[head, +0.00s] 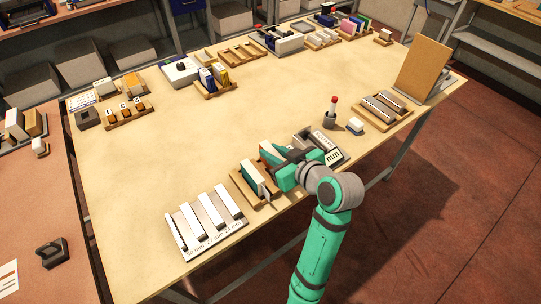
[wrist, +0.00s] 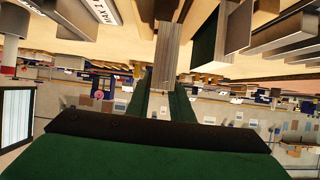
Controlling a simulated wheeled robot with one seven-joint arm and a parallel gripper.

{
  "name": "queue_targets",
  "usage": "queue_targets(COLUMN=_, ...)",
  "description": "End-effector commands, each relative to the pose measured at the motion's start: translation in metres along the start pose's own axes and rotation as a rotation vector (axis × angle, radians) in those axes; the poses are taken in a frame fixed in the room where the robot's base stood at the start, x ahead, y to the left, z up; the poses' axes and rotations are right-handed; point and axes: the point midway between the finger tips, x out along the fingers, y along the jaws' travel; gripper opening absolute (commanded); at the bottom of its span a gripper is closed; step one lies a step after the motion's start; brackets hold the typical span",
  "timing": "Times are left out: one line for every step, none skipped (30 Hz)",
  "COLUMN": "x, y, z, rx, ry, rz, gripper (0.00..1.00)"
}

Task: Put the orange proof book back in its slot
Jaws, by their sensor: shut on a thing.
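My gripper (head: 278,168) is at the near edge of the table, over the right side of a small wooden book rack (head: 243,191). An orange-red sliver of the orange proof book (head: 267,148) shows beside my fingers, partly hidden by them. In the wrist view my green fingers (wrist: 164,102) are shut on a thin upright block with a pale, striped edge (wrist: 168,60), which looks like the book's page edge. Its cover colour is hard to tell there. Dark green and white books (head: 254,177) stand in the rack. The slots under my gripper are hidden.
Left of the rack is a tray of pale bars (head: 208,213) with size labels. The table's middle (head: 200,140) is clear.

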Motion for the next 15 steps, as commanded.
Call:
queue_targets(x=0.003, y=0.0, z=0.003, rx=0.001, ry=-0.001, rz=-0.001, gripper=0.0)
queue_targets(x=0.005, y=0.0, z=0.005, rx=0.001, ry=-0.001, rz=-0.001, gripper=0.0)
queue_targets(x=0.007, y=0.001, z=0.01, rx=0.003, ry=-0.002, rz=-0.001, gripper=0.0)
queue_targets(x=0.009, y=0.001, z=0.014, rx=0.005, ry=-0.002, rz=0.0, gripper=0.0)
queue_targets(x=0.01, y=0.002, z=0.019, rx=0.005, ry=-0.003, rz=0.001, gripper=0.0)
queue_targets(x=0.012, y=0.002, z=0.025, rx=0.006, ry=-0.003, rz=0.002, gripper=0.0)
queue_targets(x=0.014, y=0.003, z=0.028, rx=0.006, ry=-0.003, rz=0.003, gripper=0.0)
queue_targets(x=0.015, y=0.002, z=0.03, rx=0.005, ry=-0.002, rz=0.003, gripper=0.0)
queue_targets(x=0.017, y=0.002, z=0.033, rx=0.003, ry=-0.001, rz=0.003, gripper=0.0)
queue_targets(x=0.017, y=0.002, z=0.033, rx=0.003, ry=-0.001, rz=0.003, gripper=0.0)
queue_targets(x=0.017, y=0.002, z=0.033, rx=0.002, ry=0.0, rz=0.003, gripper=0.0)
queue_targets(x=0.017, y=0.002, z=0.033, rx=0.002, ry=0.0, rz=0.004, gripper=0.0)
queue_targets(x=0.017, y=0.003, z=0.033, rx=0.002, ry=0.0, rz=0.005, gripper=0.0)
queue_targets(x=0.016, y=0.003, z=0.033, rx=0.002, ry=0.0, rz=0.005, gripper=0.0)
queue_targets(x=0.016, y=0.004, z=0.033, rx=0.002, ry=0.0, rz=0.006, gripper=0.0)
